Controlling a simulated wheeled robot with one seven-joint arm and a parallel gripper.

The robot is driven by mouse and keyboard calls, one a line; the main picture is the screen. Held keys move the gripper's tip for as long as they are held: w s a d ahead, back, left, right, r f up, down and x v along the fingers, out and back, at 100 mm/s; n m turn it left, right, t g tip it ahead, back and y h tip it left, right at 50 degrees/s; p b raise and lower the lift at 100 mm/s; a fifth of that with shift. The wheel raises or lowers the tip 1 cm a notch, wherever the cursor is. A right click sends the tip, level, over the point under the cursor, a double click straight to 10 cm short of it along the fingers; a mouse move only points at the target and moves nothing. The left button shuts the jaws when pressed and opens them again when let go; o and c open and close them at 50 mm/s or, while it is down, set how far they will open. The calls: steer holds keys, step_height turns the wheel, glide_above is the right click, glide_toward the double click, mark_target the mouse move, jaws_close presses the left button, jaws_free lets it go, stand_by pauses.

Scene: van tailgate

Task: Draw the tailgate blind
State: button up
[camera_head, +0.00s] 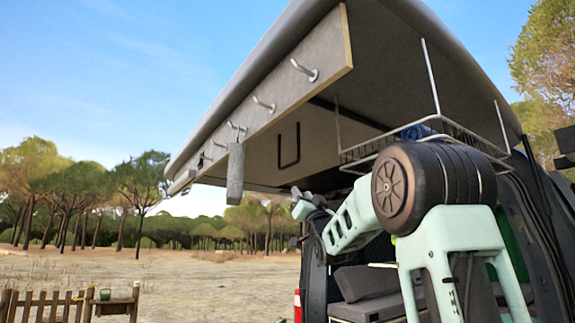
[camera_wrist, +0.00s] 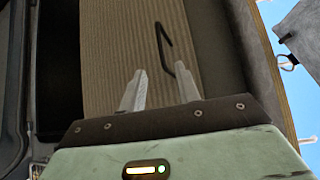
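The raised tailgate (camera_head: 385,75) shows its grey underside. A black U-shaped handle (camera_head: 289,163) hangs there; in the wrist view the dark bent handle (camera_wrist: 161,48) lies against a beige ribbed panel (camera_wrist: 112,45), which looks like the blind. My gripper (camera_wrist: 161,85) is open, its two light fingers apart and nothing seen between them. The handle is beyond the fingertips, and I cannot tell whether they touch. In the head view my gripper (camera_head: 297,192) is small, below the handle and partly hidden by my arm.
A board with several metal hooks (camera_head: 305,70) runs along the tailgate; a grey cloth (camera_head: 235,174) hangs from one. A wire basket (camera_head: 365,152) with something blue hangs at right, close to my arm. Dark seating (camera_head: 365,282) is inside the van. Open ground lies left.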

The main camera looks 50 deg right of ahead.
mark_target(288, 166)
steer(key=p+x, duration=0.3)
steer(key=x, duration=0.2)
steer(key=p+x, duration=0.4)
steer(key=x, duration=0.1)
steer(key=p+x, duration=0.4)
steer(key=x, duration=0.2)
steer(key=shift+s+r, duration=0.3)
steer(key=shift+s, duration=0.05)
steer(key=shift+p+x, duration=0.7)
steer(key=shift+x, duration=0.05)
steer(key=shift+d+f, duration=0.1)
steer(key=shift+f, duration=0.05)
jaws_close()
